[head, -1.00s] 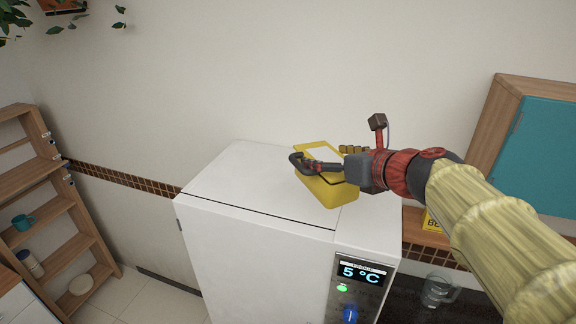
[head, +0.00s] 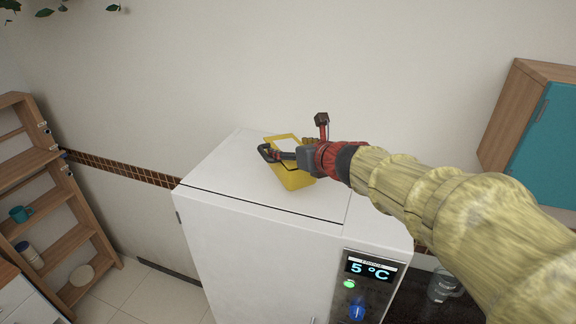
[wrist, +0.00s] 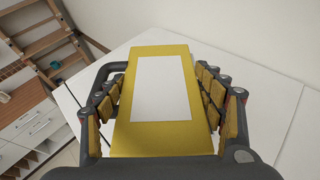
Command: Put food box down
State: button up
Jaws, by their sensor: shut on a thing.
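The food box is a yellow box with a white label (head: 291,179). It is at the top of the white fridge (head: 262,210) in the head view, near the middle of the fridge top. My gripper (head: 288,156) is shut on the box, with fingers along both long sides. In the wrist view the box (wrist: 150,140) fills the middle between the padded fingers (wrist: 155,105). Its white label faces the camera. Whether the underside of the box touches the fridge top is hidden.
The fridge top is bare around the box, with free room to the left. A wall rises behind it. A wooden shelf (head: 62,245) stands at the left, and a teal cabinet (head: 545,150) hangs at the right. A glass jug (head: 443,285) stands on the dark counter.

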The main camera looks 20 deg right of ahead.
jog(key=shift+w+a+f, duration=0.25)
jog(key=shift+w+f, duration=0.05)
jog(key=shift+w+f+b, duration=0.15)
jog(key=shift+f+b, duration=0.6)
jog(key=shift+f, duration=0.95)
jog(key=shift+f, duration=0.2)
jog(key=o, duration=2)
jog(key=shift+o, duration=0.2)
jog(key=shift+r, duration=0.1)
